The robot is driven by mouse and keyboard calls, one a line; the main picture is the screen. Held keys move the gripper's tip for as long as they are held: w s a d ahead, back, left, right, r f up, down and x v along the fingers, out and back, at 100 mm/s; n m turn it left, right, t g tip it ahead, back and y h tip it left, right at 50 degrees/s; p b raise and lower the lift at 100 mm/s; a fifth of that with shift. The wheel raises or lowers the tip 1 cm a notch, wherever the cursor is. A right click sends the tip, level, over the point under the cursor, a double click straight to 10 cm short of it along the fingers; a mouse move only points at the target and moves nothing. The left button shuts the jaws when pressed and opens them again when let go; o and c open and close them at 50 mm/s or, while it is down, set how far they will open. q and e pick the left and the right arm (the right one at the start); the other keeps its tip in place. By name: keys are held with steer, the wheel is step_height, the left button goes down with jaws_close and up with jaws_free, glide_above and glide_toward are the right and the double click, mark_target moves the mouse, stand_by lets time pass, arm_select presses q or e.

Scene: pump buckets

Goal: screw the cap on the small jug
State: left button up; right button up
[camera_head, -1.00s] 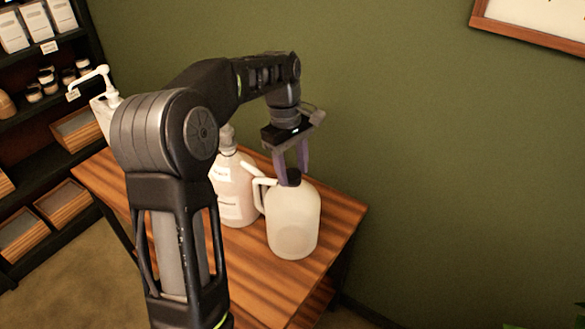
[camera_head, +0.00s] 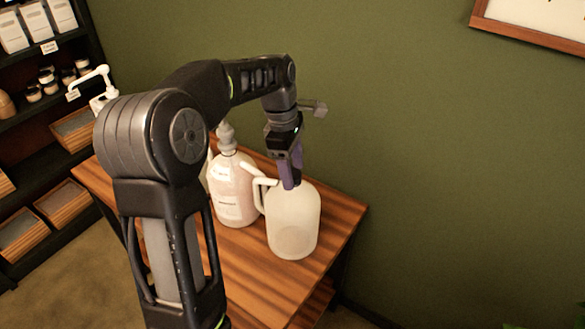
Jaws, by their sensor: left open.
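The small jug (camera_head: 293,225) is a pale, translucent jug with a side handle, upright on the wooden table near its right edge. My left gripper (camera_head: 290,182) points straight down at the jug's mouth and is open, with its purple fingers seen nearly edge-on. The fingers hide the jug's neck, so I cannot see the cap or how it sits. My right gripper is not in view.
A pinkish labelled jug with a pump top (camera_head: 233,190) stands just left of the small jug. Another white pump bottle (camera_head: 100,92) is partly behind my left arm. The wooden table (camera_head: 262,277) is bare in front. A green wall is behind, shelves (camera_head: 45,130) at left.

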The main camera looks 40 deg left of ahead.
arm_select(q)
steer(key=n, duration=0.5)
steer(key=shift+t+y, duration=0.3)
steer(key=n, duration=0.4)
steer(key=shift+c, duration=0.6)
jaws_close()
steer(key=m, duration=1)
steer(key=shift+g, duration=0.4)
steer(key=m, duration=0.5)
steer(key=shift+g, duration=0.4)
